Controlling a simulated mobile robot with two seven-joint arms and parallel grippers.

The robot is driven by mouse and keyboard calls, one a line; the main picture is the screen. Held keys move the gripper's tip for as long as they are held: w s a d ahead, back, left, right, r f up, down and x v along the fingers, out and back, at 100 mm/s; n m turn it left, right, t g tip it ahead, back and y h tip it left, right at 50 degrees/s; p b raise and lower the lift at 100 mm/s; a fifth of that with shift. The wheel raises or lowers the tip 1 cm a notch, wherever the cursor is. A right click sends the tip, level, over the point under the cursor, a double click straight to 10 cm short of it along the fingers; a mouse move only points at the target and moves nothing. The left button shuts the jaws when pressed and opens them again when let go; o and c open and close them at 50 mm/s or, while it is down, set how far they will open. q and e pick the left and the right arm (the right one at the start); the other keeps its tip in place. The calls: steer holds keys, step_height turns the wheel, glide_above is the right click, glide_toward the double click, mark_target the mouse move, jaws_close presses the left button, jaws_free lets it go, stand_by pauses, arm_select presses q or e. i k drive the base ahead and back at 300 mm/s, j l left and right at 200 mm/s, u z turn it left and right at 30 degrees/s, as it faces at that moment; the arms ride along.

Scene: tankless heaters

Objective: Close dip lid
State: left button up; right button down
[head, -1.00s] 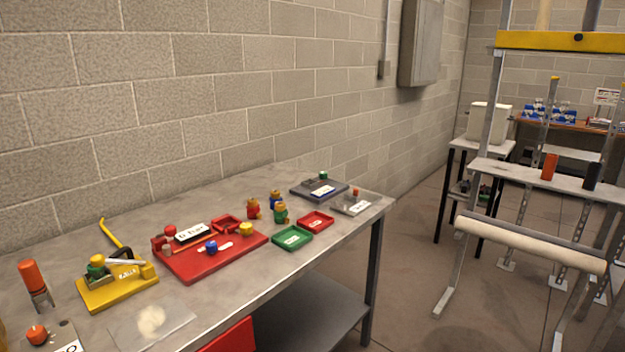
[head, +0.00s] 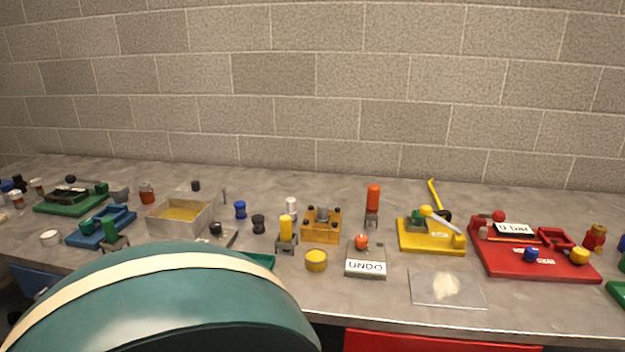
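No part named as a dip lid is clearly marked. An open grey metal box (head: 163,228) with a yellow layer inside stands on the bench left of centre in the head view, and its top is uncovered. A black knob (head: 195,186) shows just behind it, and I cannot make out what it sits on. Another dark knob (head: 216,228) is at its right front corner, near a small grey plate. Neither of my grippers is in view.
A large teal rounded shape (head: 170,300) with a cream band covers the lower left foreground and hides the bench front. Right of the box are a yellow block fixture (head: 321,234), an UNDO plate (head: 366,268), a yellow fixture (head: 430,246) and a red tray (head: 560,267). A block wall stands behind.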

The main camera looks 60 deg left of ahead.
mark_target(197, 190)
steer(key=u, duration=2.65)
steer(key=z, duration=0.35)
steer(key=j+z, duration=0.45)
steer(key=k+j+z, duration=0.15)
steer(key=j+z, duration=0.25)
steer(key=j, duration=0.1)
